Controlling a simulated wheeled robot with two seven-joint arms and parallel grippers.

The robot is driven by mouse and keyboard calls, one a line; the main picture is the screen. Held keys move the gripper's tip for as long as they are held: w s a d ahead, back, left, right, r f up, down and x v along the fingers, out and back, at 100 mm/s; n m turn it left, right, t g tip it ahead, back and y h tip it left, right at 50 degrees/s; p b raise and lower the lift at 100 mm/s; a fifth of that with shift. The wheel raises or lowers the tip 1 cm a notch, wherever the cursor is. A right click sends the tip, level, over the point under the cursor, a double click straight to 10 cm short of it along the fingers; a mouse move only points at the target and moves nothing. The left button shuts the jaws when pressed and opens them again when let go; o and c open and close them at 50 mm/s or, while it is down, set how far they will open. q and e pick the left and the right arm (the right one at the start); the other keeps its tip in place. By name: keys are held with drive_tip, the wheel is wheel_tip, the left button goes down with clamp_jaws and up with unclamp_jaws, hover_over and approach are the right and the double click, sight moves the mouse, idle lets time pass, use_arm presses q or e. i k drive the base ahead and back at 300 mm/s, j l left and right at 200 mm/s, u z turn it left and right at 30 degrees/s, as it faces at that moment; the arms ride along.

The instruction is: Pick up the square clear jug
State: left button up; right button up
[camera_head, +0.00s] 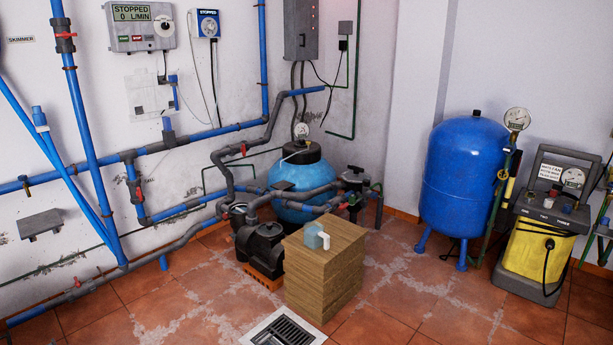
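A small square clear jug (314,236) with a bluish tint stands on top of a wooden block (322,275) near the middle of the floor. A small white piece (326,243) shows at its right side; I cannot tell whether it is the jug's handle or a separate thing. Neither of my grippers shows in the head view.
Black pump housings (262,248) and a blue filter tank (300,177) with pipes stand close behind the block. A floor drain (283,331) lies in front. A blue pressure tank (463,178) and a yellow machine (537,250) stand right. Tiled floor is clear between block and machine.

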sight(315, 236)
drive_tip(key=i+j+z, duration=0.1)
drive_tip(key=i, duration=0.3)
drive_tip(key=i+j+z, duration=0.1)
drive_tip(key=i, duration=0.3)
drive_tip(key=i+j+z, duration=0.1)
drive_tip(key=i, duration=0.3)
drive_tip(key=i+j+z, duration=0.6)
drive_tip(key=i+j, duration=0.15)
drive_tip(key=j, duration=0.25)
drive_tip(key=i+j+z, duration=0.2)
drive_tip(key=j, duration=0.2)
drive_tip(key=i+j+z, duration=0.2)
drive_tip(key=j, duration=0.2)
